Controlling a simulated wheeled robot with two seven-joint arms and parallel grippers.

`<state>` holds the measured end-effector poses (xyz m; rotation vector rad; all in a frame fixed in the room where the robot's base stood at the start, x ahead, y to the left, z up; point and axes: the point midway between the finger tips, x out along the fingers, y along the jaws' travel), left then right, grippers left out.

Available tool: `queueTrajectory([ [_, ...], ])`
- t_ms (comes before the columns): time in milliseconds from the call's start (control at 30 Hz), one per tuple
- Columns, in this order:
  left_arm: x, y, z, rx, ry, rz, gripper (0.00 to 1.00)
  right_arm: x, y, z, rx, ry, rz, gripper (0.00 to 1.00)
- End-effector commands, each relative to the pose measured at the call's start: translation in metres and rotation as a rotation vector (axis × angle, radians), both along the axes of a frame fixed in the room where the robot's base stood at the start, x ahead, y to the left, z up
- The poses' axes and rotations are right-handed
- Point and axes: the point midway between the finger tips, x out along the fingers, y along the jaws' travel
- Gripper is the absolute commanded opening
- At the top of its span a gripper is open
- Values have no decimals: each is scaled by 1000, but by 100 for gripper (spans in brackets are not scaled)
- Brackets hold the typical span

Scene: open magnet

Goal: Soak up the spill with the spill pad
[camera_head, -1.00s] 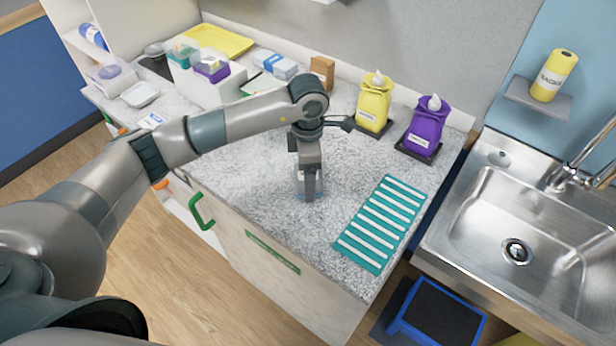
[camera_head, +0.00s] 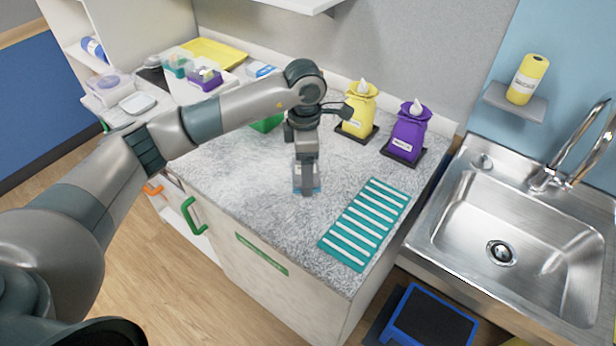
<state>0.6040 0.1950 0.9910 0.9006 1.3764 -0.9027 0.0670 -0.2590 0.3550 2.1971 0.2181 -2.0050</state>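My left gripper (camera_head: 307,188) points straight down, low over the speckled counter (camera_head: 240,175), left of the teal striped mat. A small pale, blue-edged piece, which looks like the spill pad (camera_head: 298,180), shows around its fingers at counter level. The fingers look shut on it, though they hide much of it. I cannot make out a clear spill on the speckled surface; any wet patch there is hidden or too faint. My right gripper is not in view.
The teal striped mat (camera_head: 364,225) lies near the counter's right front. Yellow (camera_head: 358,112) and purple (camera_head: 407,135) bags stand on dark bases behind. A green item (camera_head: 268,123) is partly behind my arm. Bins crowd the back left. The sink (camera_head: 520,235) is right.

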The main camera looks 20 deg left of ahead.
Motion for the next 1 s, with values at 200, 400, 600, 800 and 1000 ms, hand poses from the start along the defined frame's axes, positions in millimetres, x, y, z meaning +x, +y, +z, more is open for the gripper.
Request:
queueTrajectory([
  [200,5,7,20,1,-2,5,56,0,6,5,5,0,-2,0],
  [400,6,9,26,1,0,5,56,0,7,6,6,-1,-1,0],
  [600,6,9,26,0,0,5,56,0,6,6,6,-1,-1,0],
  [800,6,9,26,0,-1,4,56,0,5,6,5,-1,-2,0],
  [1000,5,9,26,-1,-1,-16,56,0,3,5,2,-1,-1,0],
])
